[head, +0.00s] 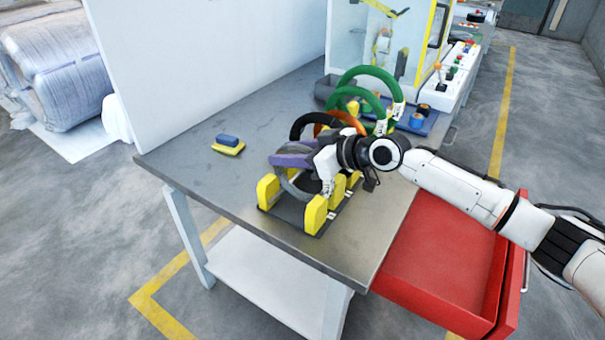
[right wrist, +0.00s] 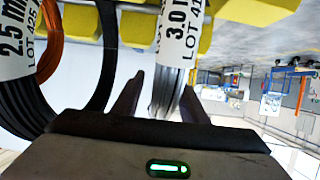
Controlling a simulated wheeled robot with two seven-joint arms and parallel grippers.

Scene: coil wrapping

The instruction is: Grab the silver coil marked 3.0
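The silver coil (right wrist: 163,92) has a white tag reading 3.0 in the right wrist view. Its strands pass between the two dark fingers of my right gripper (right wrist: 160,95), with a gap on each side, so the gripper is open around it. In the head view, the silver coil (head: 287,184) stands in a black rack with yellow blocks at the table's front, partly hidden by my right gripper (head: 325,175). My left gripper is not in view.
A black coil (right wrist: 25,105) tagged 2.5 mm stands close beside, with an orange coil (right wrist: 50,50) behind. Green coils (head: 370,73) stand farther back. A yellow and blue block (head: 228,145) lies left on the table. A red open drawer (head: 435,260) is at right.

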